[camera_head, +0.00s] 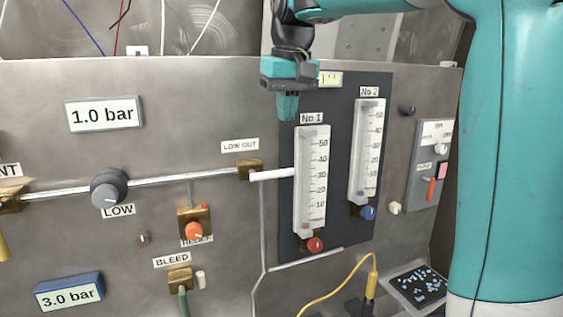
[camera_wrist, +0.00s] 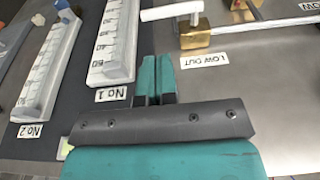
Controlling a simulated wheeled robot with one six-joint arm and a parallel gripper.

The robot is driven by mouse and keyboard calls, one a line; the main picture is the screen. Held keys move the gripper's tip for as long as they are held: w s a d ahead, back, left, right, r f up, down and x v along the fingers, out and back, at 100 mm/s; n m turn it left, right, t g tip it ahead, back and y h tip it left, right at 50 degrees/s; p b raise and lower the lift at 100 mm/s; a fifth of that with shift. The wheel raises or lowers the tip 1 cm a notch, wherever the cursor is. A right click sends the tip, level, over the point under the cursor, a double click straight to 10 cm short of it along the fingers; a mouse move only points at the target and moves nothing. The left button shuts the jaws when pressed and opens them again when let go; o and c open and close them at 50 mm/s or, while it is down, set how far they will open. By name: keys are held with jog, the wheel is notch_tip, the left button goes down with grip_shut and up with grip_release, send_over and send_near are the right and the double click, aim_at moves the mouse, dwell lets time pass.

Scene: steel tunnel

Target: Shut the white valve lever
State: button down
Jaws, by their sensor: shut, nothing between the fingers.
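The white valve lever (camera_head: 273,175) sticks out to the right, roughly level, from a brass valve (camera_head: 249,169) under the LOW OUT label. It lies in line with the pipe, and its tip reaches the No 1 gauge. In the wrist view the white lever (camera_wrist: 172,12) and its brass valve (camera_wrist: 193,38) show at the top, upside down. My gripper (camera_head: 288,106) is above the lever, near the top of the No 1 gauge, apart from both. In the wrist view its green fingers (camera_wrist: 156,72) are together with nothing between them.
The No 1 gauge (camera_head: 312,172) and No 2 gauge (camera_head: 367,150) stand on a dark plate to the right. A grey LOW knob (camera_head: 109,187), an orange-red knob (camera_head: 194,231) and a green BLEED lever (camera_head: 183,301) are to the left and below.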

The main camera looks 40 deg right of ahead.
aim_at(282, 172)
jog(key=f+p, duration=0.1)
jog(key=f, duration=0.2)
jog(key=w+f+p, duration=0.1)
jog(key=f, duration=0.3)
jog(key=w+f+p, duration=0.1)
jog(key=f, duration=0.3)
jog(key=shift+d, duration=0.3)
